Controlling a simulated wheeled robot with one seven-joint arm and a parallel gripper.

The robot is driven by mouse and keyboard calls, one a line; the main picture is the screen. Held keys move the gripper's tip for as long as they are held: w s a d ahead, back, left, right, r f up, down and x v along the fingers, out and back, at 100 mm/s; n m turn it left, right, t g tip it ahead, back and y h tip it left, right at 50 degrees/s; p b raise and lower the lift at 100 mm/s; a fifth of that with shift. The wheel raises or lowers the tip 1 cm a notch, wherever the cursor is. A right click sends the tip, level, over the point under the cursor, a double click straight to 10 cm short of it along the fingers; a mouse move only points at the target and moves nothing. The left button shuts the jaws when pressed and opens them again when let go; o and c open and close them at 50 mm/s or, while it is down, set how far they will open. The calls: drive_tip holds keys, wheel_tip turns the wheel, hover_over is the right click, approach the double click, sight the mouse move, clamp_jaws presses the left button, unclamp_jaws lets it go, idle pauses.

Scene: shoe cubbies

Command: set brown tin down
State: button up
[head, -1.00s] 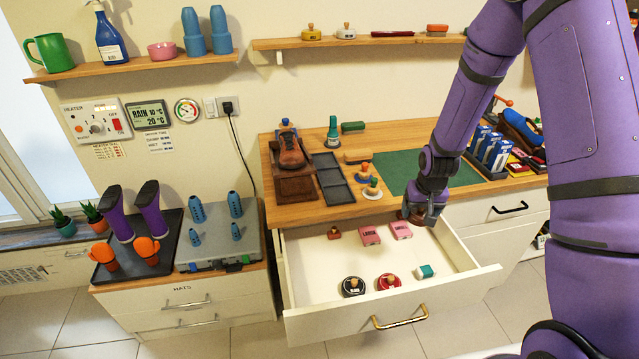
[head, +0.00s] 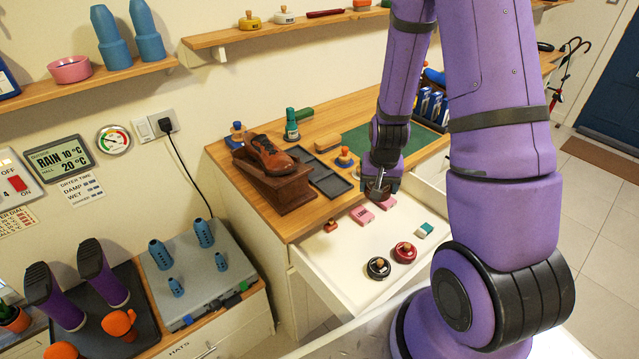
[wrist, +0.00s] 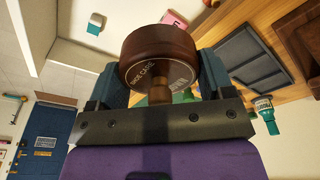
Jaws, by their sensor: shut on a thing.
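The brown tin (wrist: 158,55) is held in my gripper (wrist: 155,88), and its round face with "SHOE CARE" lettering and its knob show in the wrist view. In the head view my gripper (head: 380,182) points down with the brown tin (head: 377,193) at its end, over the back part of the open drawer (head: 330,262). The tin is small there, and I cannot tell whether it touches anything below. The drawer holds a black tin (head: 377,267), a red tin (head: 404,252), pink boxes (head: 361,214) and a teal-and-white block (head: 424,230).
The wooden counter (head: 235,165) behind the drawer carries a brown shoe on a stand (head: 272,170), a dark divided tray (head: 325,177), a green bottle (head: 291,125) and a green mat (head: 420,138). The drawer's front left floor is clear.

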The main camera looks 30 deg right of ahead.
hover_over(333, 184)
drive_tip(key=shift+s+a+f, duration=0.1)
drive_tip(key=shift+s+f, duration=0.35)
drive_tip(key=shift+f, duration=0.25)
drive_tip(key=shift+w+f, duration=0.2)
drive_tip(key=shift+f, duration=1.55)
drive_tip(key=shift+f, duration=0.65)
drive_tip(key=o, duration=1)
